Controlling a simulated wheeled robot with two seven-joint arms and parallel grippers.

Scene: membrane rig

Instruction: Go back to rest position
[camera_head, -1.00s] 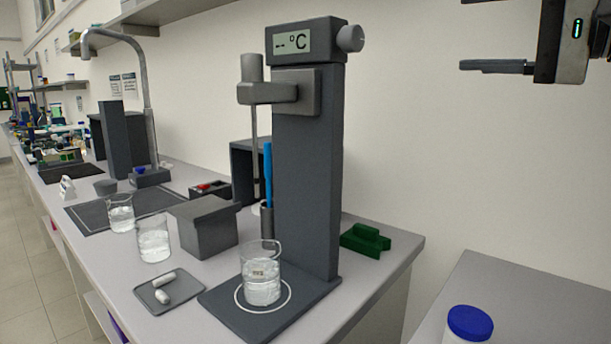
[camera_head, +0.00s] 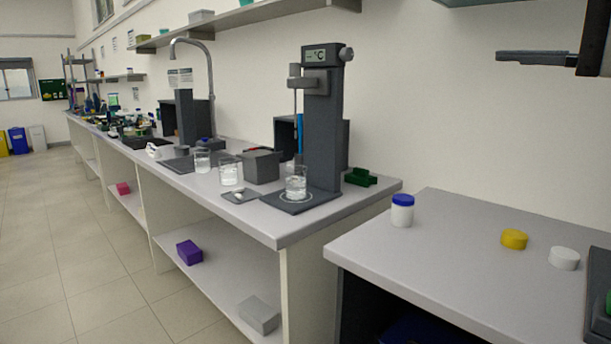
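One of my grippers (camera_head: 550,57) shows at the top right edge, high above the right bench and touching nothing. Only a dark finger and part of the gripper body are in view, so its opening cannot be judged. It comes in from the right, so it is my right one. My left gripper is not in view. The membrane rig, a dark grey column (camera_head: 323,130) with a °C display, stands on the left bench. A glass beaker (camera_head: 296,186) with clear contents stands on its base, inside a white ring.
Two more beakers (camera_head: 230,174), a grey box (camera_head: 262,166) and a small tray (camera_head: 240,197) stand on the left bench. A blue-capped jar (camera_head: 402,211), a yellow lid (camera_head: 514,239) and a white lid (camera_head: 564,258) are on the right bench (camera_head: 450,270). The floor (camera_head: 70,250) at left is clear.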

